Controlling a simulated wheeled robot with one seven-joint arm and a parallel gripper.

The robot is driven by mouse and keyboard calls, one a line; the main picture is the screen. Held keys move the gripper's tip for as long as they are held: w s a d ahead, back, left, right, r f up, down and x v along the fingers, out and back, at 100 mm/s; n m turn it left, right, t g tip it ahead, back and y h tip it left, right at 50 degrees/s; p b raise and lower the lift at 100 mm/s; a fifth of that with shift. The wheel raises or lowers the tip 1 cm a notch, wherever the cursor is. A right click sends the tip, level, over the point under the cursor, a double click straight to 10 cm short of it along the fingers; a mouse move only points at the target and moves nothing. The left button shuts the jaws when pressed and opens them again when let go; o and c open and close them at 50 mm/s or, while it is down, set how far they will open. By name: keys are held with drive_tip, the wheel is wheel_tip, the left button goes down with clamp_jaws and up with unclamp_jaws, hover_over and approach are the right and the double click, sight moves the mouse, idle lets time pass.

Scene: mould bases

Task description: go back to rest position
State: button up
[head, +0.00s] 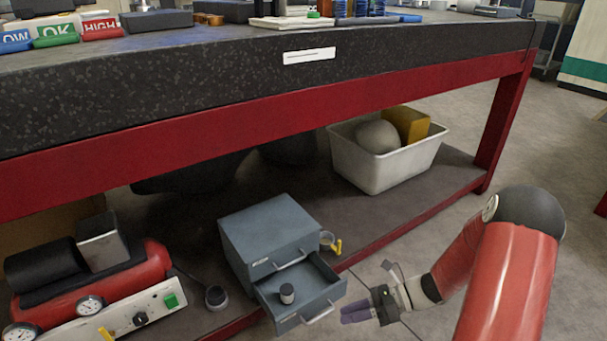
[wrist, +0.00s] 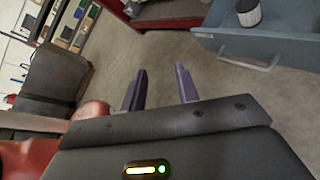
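My gripper (head: 352,313) is at the end of my red arm, just right of the open drawer and apart from it. In the wrist view its two purple-grey fingers (wrist: 159,90) stand apart with only bare floor between them. A grey-blue drawer cabinet (head: 268,238) sits on the bench's lower shelf. Its lower drawer (head: 318,292) is pulled out, and a small dark cylinder with a pale top (head: 287,293) stands in it. The drawer also shows at the upper right of the wrist view (wrist: 265,45), with the cylinder (wrist: 248,12) in it.
A red-framed bench (head: 250,125) with a dark top overhangs the shelf. A white bin (head: 385,170) holds a grey ball and a yellow block. A red compressor (head: 155,255) stands at the left. Floor (head: 440,240) is clear at the right.

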drive_tip(key=s+d+r+n+t+h+p, duration=0.1)
drive_tip(key=s+r+n+h, duration=0.3)
drive_tip(key=r+n, duration=0.4)
drive_tip(key=s+d+r+n+t+h+p, duration=0.1)
drive_tip(key=s+r+n+h, duration=0.4)
drive_tip(key=r, duration=0.7)
drive_tip(key=s+d+r+n+t+h+p, duration=0.1)
drive_tip(key=s+r+n+t+h, duration=0.3)
drive_tip(key=r+n, duration=0.6)
drive_tip(key=shift+s+d+r+n+t+h+p, duration=0.2)
drive_tip(key=shift+s+d+n+t+h+p, duration=0.15)
drive_tip(key=shift+s+h+p, duration=0.6)
